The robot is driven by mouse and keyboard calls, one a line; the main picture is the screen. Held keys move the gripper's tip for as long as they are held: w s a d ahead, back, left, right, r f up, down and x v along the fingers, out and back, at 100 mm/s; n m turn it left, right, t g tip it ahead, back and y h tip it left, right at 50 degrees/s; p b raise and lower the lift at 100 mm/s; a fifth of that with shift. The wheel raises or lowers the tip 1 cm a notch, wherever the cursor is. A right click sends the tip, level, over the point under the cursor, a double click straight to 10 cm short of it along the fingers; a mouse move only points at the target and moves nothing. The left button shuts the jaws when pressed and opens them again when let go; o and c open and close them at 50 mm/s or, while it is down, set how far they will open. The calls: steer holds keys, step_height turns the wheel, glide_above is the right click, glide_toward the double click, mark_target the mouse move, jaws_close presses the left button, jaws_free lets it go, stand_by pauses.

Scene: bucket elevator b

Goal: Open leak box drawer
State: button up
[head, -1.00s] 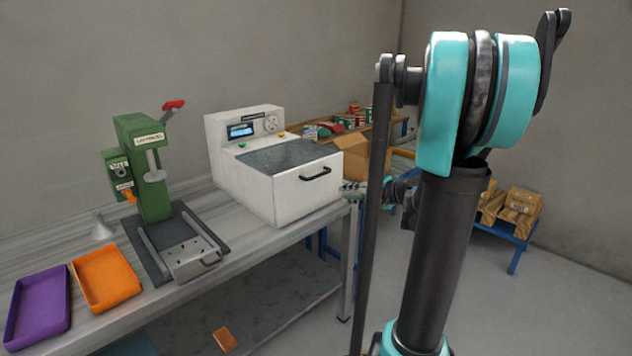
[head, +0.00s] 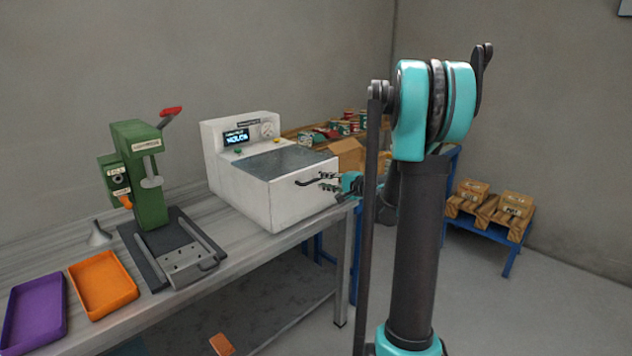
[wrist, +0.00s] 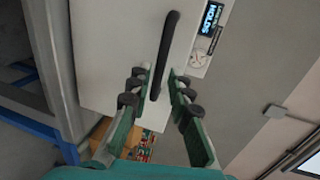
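The leak box is a white machine (head: 250,195) on the workbench, with a dark top window and a lit display (head: 236,136). Its white front panel (head: 300,208) carries a black bar handle (head: 308,183). I cannot tell any gap around the drawer front. In the wrist view, my gripper (wrist: 160,80) is open, with green fingers and dark tips on either side of the handle (wrist: 164,50). Contact with the handle cannot be told.
Left of the machine on the bench are a green press (head: 146,175), an orange tray (head: 104,285), a purple tray (head: 35,312) and a small funnel (head: 99,235). A blue stand with boxes (head: 480,200) is at right.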

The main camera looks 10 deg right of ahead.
mark_target(317, 180)
steer(key=shift+x, duration=2.35)
jaws_close()
